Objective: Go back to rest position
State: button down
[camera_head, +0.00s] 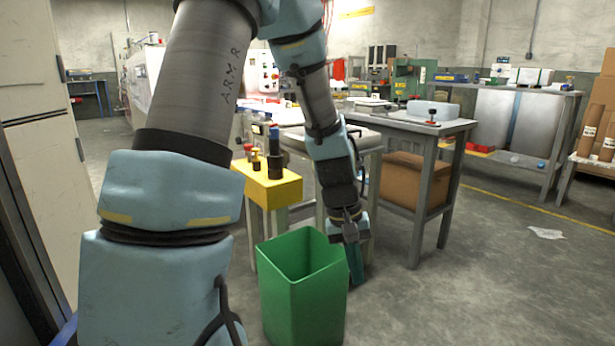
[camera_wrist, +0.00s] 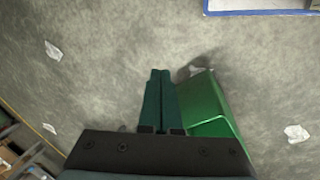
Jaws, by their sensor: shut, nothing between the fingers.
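My gripper (camera_head: 355,262) points down just to the right of the green bin (camera_head: 303,300) in the head view. In the wrist view its two dark green fingers (camera_wrist: 160,85) lie together with nothing between them. The green bin (camera_wrist: 210,110) stands on the floor just right of the fingers in that view. I cannot tell whether the gripper touches the bin. In the head view I see no objects in the visible upper part of the bin; its bottom is hidden.
Behind the bin is a yellow block (camera_head: 268,187) with a blue-topped item. A grey table (camera_head: 440,125) with a cardboard box (camera_head: 405,185) beneath stands behind my arm. Crumpled paper (camera_head: 546,233) lies on the floor at right. Open floor (camera_head: 480,290) extends at lower right.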

jog(key=s+a+r+t+y+p, duration=0.1)
jog(key=a+r, duration=0.2)
jog(key=a, duration=0.8)
jog(key=a+r+t+y, duration=0.15)
jog(key=a+r, duration=0.25)
jog(key=a, duration=0.6)
notch_tip(320, 180, up, 27)
jog(key=p, duration=2.7)
jog(key=shift+d+n, duration=0.15)
jog(key=shift+n, duration=0.25)
